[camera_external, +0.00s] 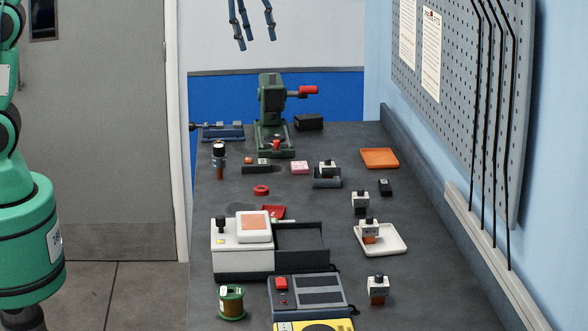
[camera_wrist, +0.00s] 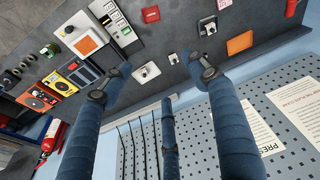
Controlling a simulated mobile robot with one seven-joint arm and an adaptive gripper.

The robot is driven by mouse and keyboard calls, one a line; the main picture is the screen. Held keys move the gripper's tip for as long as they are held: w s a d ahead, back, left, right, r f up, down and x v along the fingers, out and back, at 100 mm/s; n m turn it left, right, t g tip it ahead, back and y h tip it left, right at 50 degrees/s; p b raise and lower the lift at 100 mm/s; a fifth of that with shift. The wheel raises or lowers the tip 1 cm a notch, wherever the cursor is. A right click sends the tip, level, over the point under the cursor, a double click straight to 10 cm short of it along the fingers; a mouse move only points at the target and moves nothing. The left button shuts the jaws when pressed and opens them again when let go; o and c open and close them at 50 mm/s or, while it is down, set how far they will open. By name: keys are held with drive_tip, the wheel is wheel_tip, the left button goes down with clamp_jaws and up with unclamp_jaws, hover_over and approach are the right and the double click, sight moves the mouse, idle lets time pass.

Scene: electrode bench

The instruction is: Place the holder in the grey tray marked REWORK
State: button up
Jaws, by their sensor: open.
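One holder (camera_external: 369,229) with an orange-brown lower part sits in a pale tray (camera_external: 398,246) at right centre. Another holder (camera_external: 377,287) stands nearer the front, and a third (camera_external: 360,200) stands behind the pale tray. The pale tray also shows in the wrist view (camera_wrist: 153,75). No REWORK marking is readable, so I cannot tell which tray bears it. My gripper (camera_external: 256,41) hangs high above the far end of the bench, open and empty. Its blue fingers (camera_wrist: 157,68) spread across the wrist view.
An orange tray (camera_external: 380,158) lies at the far right and a red tray (camera_external: 274,210) near the middle. A green press (camera_external: 272,105) stands at the back. A white machine (camera_external: 240,255) and a grey box (camera_external: 308,295) fill the front left. A pegboard (camera_external: 455,90) lines the right wall.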

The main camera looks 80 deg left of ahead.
drive_tip(key=s+d+r+m, duration=0.1)
drive_tip(key=s+d, duration=0.2)
drive_tip(key=s, duration=0.4)
drive_tip(key=s+d+r+t, duration=0.1)
drive_tip(key=s+d, duration=0.2)
drive_tip(key=s, duration=0.3)
drive_tip(key=s+d+r+m, duration=0.1)
drive_tip(key=s+d+r, duration=0.15)
drive_tip(key=s, duration=0.45)
drive_tip(key=s+d+f+t, duration=0.1)
drive_tip(key=s+d+f, duration=0.1)
drive_tip(key=s, duration=0.7)
drive_tip(key=s+d+f+m, duration=0.1)
drive_tip(key=s+d+f, duration=0.2)
drive_tip(key=s+f, duration=0.2)
drive_tip(key=s, duration=0.3)
drive_tip(key=shift+s+d+f+t+h, duration=0.15)
drive_tip(key=shift+s+d+t+h, duration=0.15)
drive_tip(key=shift+s+t, duration=0.1)
drive_tip(key=shift+f, duration=0.1)
wheel_tip(320, 180, down, 5)
drive_tip(key=b, duration=0.5)
